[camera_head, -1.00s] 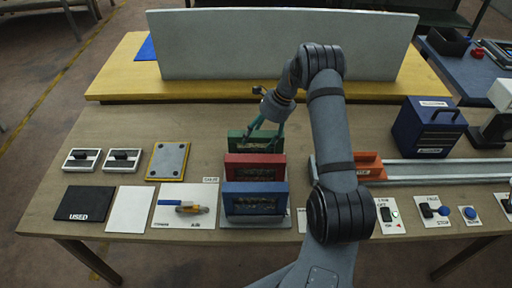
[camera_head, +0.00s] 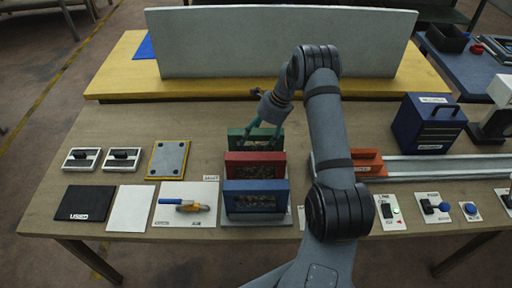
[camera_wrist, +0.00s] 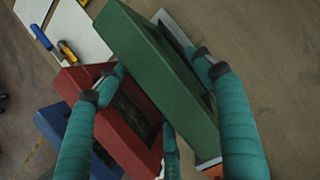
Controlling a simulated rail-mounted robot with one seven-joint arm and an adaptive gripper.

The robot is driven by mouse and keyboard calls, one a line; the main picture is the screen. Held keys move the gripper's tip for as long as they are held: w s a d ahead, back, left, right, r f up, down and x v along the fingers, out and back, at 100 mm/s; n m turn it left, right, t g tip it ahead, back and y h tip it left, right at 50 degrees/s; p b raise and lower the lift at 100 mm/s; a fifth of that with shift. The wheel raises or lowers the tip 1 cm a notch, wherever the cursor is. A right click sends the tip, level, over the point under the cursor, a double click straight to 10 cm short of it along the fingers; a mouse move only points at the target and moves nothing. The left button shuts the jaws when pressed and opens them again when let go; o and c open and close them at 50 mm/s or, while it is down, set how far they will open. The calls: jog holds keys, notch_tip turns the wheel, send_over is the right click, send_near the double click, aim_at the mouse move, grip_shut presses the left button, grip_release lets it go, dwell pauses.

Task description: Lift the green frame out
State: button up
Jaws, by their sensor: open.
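The green frame (camera_head: 236,137) stands upright at the back of a row of three frames on the table. In the wrist view the green frame (camera_wrist: 150,62) runs diagonally between my fingers. My gripper (camera_head: 263,133) is open above its right part. In the wrist view my gripper (camera_wrist: 155,78) has fingertips on both sides of the green frame. Two fingers are on the red frame's side and one is on the far side. I cannot tell whether any finger touches it. The green frame's lower part is hidden behind the red frame (camera_head: 240,158).
The blue frame (camera_head: 240,188) stands in front of the red one, close by. An orange block (camera_head: 365,160) and a grey rail (camera_head: 440,168) lie to the right. A blue case (camera_head: 428,122) stands farther right. A large grey panel (camera_head: 280,45) stands behind.

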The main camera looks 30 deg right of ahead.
jog(key=shift+c, duration=0.8)
jog(key=c, duration=1.5)
grip_shut()
